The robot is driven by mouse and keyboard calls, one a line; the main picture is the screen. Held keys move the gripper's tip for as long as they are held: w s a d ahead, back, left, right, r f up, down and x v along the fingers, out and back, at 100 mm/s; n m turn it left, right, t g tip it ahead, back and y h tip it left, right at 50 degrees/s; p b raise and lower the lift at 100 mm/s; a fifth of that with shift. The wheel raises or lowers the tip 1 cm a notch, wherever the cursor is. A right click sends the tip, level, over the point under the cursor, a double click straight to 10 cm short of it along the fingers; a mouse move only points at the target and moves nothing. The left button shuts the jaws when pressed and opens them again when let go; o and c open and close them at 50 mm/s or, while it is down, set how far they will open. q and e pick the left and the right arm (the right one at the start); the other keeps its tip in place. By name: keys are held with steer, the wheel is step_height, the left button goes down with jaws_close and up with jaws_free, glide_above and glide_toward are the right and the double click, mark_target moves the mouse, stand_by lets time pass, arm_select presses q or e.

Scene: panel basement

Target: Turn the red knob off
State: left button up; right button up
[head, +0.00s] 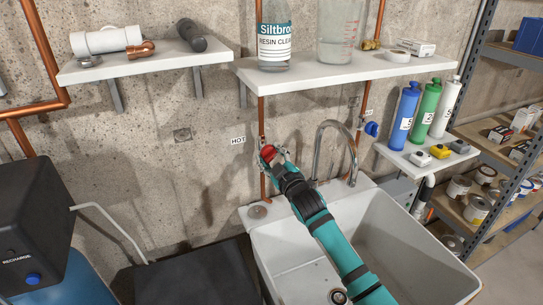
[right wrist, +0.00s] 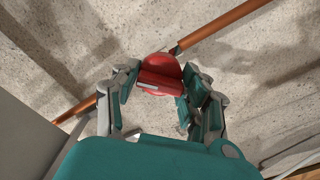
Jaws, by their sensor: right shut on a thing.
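The red knob (head: 268,153) sits on a copper pipe on the concrete wall, beside a "HOT" label (head: 238,141). My right gripper (head: 272,155) reaches over the sink to the knob. In the right wrist view the red knob (right wrist: 160,78) is between the two fingers of my right gripper (right wrist: 158,88), which are shut on it. The knob has a raised bar across its round face. The fingers hide part of its sides. My left gripper is in no view.
A white sink (head: 293,258) with a curved metal faucet (head: 335,125) stands below. A blue knob (head: 371,129) is on another pipe to the right. A shelf (head: 345,72) with a bottle and a beaker is above. A black tank (head: 38,225) stands at left.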

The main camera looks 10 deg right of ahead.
steer(key=m, duration=0.4)
steer(key=shift+f+m, duration=0.15)
steer(key=shift+m, duration=0.15)
steer(key=shift+m+p, duration=0.5)
steer(key=shift+m, duration=1.4)
steer(key=o, duration=1.2)
steer(key=shift+c, duration=0.2)
steer(key=s+d, duration=0.2)
steer(key=s, duration=1)
steer(key=shift+d, duration=0.15)
